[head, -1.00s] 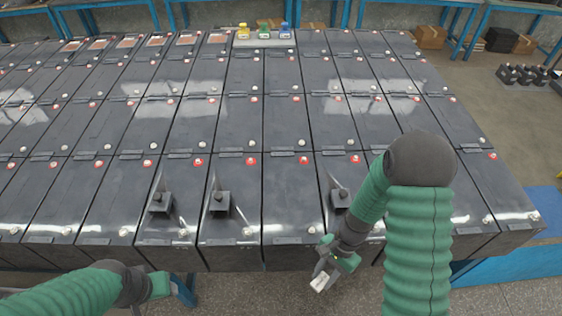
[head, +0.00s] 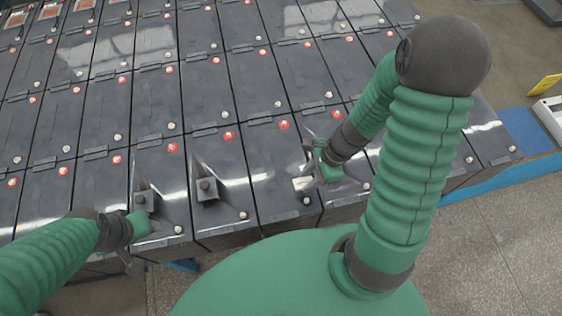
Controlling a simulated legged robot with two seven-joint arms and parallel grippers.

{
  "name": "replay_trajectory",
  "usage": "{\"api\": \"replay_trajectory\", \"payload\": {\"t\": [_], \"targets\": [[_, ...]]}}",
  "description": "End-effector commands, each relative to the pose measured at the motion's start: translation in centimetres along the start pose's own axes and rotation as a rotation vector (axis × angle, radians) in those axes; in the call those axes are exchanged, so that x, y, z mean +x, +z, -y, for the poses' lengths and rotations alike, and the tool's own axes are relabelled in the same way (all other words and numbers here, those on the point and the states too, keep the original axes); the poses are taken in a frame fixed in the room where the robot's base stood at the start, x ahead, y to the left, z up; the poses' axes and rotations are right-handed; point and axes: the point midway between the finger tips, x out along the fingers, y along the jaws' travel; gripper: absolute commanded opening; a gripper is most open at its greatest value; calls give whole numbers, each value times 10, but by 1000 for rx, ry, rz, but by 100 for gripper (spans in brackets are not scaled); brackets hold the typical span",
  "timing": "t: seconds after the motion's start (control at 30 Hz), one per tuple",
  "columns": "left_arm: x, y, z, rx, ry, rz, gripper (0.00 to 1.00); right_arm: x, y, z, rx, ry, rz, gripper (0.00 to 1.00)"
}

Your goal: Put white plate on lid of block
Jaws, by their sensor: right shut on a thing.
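The white plate (head: 303,184) is small and held in the jaws of my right gripper (head: 310,176). It shows over the dark lid (head: 268,165) of a block in the front row, close to its front end. I cannot tell if the plate touches the lid. The gripper partly hides the plate and a dark upright bracket on the lid behind it. My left gripper (head: 131,262) hangs at the front edge of the blocks at the lower left, with no thing visible in it. Its jaws are too unclear to judge.
Rows of black battery blocks with red and white caps fill the left and middle. Dark brackets (head: 207,188) (head: 145,200) stand on front lids to the left. A blue edge (head: 440,182) runs along the front right. Grey floor is clear at lower right.

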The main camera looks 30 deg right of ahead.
Motion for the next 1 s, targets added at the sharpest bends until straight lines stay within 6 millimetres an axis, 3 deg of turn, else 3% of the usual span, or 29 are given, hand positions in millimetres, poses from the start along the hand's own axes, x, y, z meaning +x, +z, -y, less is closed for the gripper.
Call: {"api": "replay_trajectory", "payload": {"t": [0.03,0.3,0.5,0.7,0.93,0.97,1.0], "targets": [[-10,-3,0,0,0,-2,48,-3,7,10,-2,2,1,0],[-36,-9,0,1,0,-2,48,14,36,68,-3,1,1,0],[-46,-11,0,0,0,-1,48,24,48,93,-2,-1,0,0],[-52,-13,0,0,0,-1,48,56,34,96,6,0,1,0],[-51,-13,0,0,0,-1,48,60,32,96,1,-2,0,0],[-51,-13,0,0,0,-1,48,60,32,96,1,-3,0,34],[-51,-13,0,0,0,-1,48,60,32,96,1,-3,0,39]]}}
